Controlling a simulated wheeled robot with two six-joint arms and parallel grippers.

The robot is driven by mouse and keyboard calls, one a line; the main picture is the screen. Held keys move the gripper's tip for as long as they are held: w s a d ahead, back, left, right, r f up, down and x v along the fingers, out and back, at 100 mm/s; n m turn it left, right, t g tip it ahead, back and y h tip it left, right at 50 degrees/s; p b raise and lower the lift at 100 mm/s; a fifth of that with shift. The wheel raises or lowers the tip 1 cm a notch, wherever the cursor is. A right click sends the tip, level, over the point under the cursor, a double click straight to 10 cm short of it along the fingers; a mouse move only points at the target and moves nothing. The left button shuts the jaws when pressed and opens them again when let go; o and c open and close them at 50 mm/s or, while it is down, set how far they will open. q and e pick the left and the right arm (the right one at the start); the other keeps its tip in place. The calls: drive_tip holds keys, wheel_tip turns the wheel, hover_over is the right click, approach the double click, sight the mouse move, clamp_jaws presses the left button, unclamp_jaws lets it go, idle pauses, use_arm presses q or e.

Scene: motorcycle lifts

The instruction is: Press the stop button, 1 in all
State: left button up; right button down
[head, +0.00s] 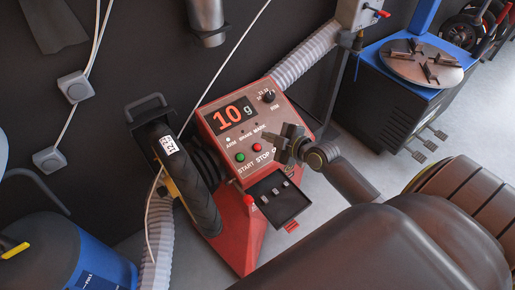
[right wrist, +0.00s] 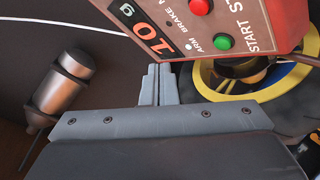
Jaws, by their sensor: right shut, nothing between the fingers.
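The red stop button (head: 262,147) sits on the red control panel (head: 219,150) of a wheel balancer, above the word STOP. The green start button (head: 240,157) is just left of it. The stop button also shows at the top edge of the right wrist view (right wrist: 200,6), with the green button (right wrist: 222,43) below it. My right gripper (head: 284,143) is shut and empty, close to the panel's right side and right of the stop button. In the right wrist view its closed fingers (right wrist: 157,72) are apart from both buttons. My left gripper is not in view.
A lit display (head: 231,114) and a black knob (head: 268,96) are higher on the panel. A black tray (head: 280,200) and a red knob-like part (head: 249,201) are below it. A wheel (head: 183,180) stands at left. A tyre changer (head: 410,85) stands at the back right.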

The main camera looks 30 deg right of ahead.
sight(257, 147)
drive_tip(key=f+b, duration=0.1)
drive_tip(key=f, duration=0.1)
drive_tip(key=w+f+b, duration=0.1)
drive_tip(key=f+b, duration=0.1)
drive_tip(key=w+f+b, duration=0.1)
drive_tip(key=f, duration=0.1)
drive_tip(key=shift+w+a+b, duration=0.1)
drive_tip(key=shift+w+b, duration=0.05)
drive_tip(key=shift+b, duration=0.25)
drive_tip(key=shift+w+f+b, duration=0.3)
drive_tip(key=shift+b, duration=0.15)
idle(1.2)
drive_tip(key=shift+w+f+b, duration=0.15)
drive_tip(key=shift+f+b, duration=0.2)
drive_tip(key=shift+b, duration=0.2)
drive_tip(key=shift+w+f+b, duration=0.1)
drive_tip(key=shift+f+b, duration=0.35)
drive_tip(key=shift+b, duration=0.15)
idle(0.4)
drive_tip(key=shift+r, duration=0.1)
drive_tip(key=shift+s+r+p, duration=0.3)
drive_tip(key=shift+r+p, duration=0.35)
drive_tip(key=shift+r, duration=0.05)
